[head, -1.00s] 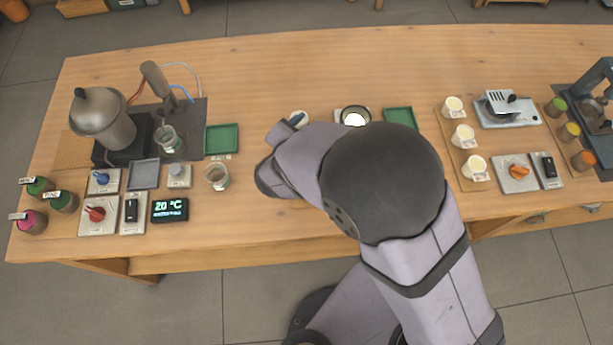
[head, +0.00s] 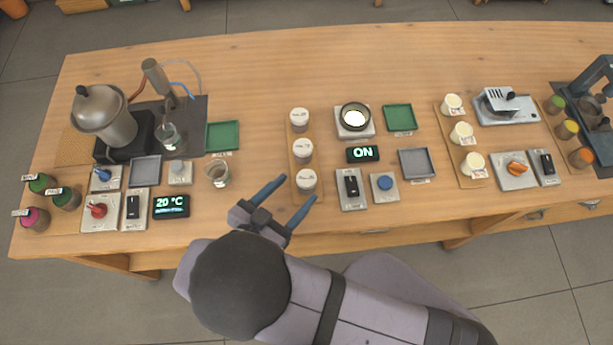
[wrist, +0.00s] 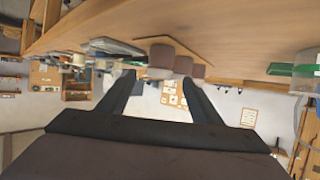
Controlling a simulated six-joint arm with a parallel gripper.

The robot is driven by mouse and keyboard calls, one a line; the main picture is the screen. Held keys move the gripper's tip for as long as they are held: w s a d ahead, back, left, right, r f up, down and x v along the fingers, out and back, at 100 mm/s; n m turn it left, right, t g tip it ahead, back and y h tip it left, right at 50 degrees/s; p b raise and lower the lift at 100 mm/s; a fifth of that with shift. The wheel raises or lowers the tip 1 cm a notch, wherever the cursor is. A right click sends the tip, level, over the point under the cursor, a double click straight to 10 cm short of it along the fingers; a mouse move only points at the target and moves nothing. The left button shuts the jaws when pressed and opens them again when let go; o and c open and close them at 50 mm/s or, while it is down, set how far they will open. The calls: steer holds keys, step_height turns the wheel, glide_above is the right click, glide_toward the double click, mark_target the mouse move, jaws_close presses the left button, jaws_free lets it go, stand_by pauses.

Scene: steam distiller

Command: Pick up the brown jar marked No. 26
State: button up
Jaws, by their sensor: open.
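Three jars with pale lids stand in a row on a wooden strip (head: 292,165) mid-table: a back jar (head: 300,118), a middle jar (head: 302,151) and a front jar (head: 306,180). Their lid markings are too small to read, so I cannot tell which is No. 26. In the wrist view, which is upside down, brown jar sides show, including a near one (wrist: 161,56). My gripper (head: 299,188) is open and empty at the table's front edge. Its blue fingers point toward the front jar, which does not appear gripped.
A glass beaker (head: 217,173) stands left of the jars. A switch box (head: 351,188), a blue-button box (head: 384,187) and a lit ON display (head: 362,154) are to the right. Green trays (head: 222,137) (head: 399,118) lie on both sides. Bare wood lies between beaker and jars.

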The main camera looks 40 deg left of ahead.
mark_target(302, 184)
steer(key=shift+b+x, duration=1.35)
steer(key=shift+x, duration=1.15)
steer(key=shift+w+f, duration=0.2)
steer(key=shift+w, duration=0.3)
steer(key=shift+c, duration=0.3)
steer(key=c, duration=1.1)
steer(key=shift+r, duration=0.15)
steer(key=shift+r+b, duration=0.45)
steer(key=shift+r, duration=4.45)
